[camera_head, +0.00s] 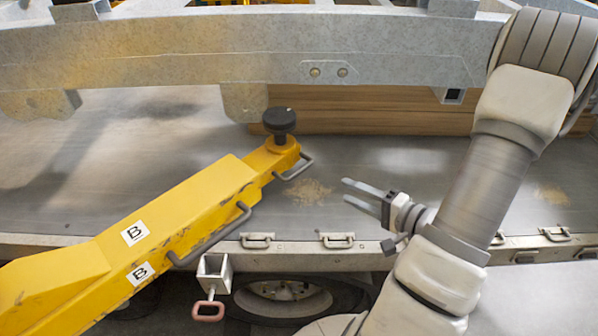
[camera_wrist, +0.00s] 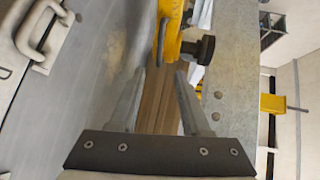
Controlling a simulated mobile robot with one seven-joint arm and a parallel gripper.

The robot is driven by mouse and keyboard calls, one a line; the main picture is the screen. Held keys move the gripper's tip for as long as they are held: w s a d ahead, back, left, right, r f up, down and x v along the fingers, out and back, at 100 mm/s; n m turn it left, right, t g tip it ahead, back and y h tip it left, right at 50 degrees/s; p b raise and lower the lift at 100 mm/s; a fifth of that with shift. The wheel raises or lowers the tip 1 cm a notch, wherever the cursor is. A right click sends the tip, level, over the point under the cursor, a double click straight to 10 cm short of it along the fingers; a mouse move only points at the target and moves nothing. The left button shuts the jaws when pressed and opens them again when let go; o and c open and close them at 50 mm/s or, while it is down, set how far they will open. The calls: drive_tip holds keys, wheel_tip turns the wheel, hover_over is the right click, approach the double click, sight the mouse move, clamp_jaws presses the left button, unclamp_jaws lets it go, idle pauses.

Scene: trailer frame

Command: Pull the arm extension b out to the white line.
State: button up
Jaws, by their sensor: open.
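The yellow arm (camera_head: 190,215) reaches in from the lower left, with two "B" labels on its wider part. Its narrower end section (camera_head: 272,160) carries a black knob (camera_head: 279,122) on top and a grey handle (camera_head: 294,168) at its tip. A longer grey handle (camera_head: 212,238) runs along its side. I cannot make out a white line. My gripper (camera_head: 352,193) is open and empty, to the right of the arm's tip and apart from it. In the wrist view the yellow end (camera_wrist: 172,32) and black knob (camera_wrist: 198,48) show beyond my open fingers (camera_wrist: 160,85).
A galvanized beam (camera_head: 250,50) crosses above the deck. Wooden boards (camera_head: 390,110) lie behind. Latches (camera_head: 337,240) line the deck edge, with a wheel (camera_head: 290,297) below.

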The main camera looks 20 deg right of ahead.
sight(300, 169)
drive_tip(key=b+x, duration=0.1)
drive_tip(key=x, duration=1.5)
drive_tip(key=shift+w+a, duration=0.15)
drive_tip(key=shift+c, duration=0.3)
clamp_jaws()
idle(0.5)
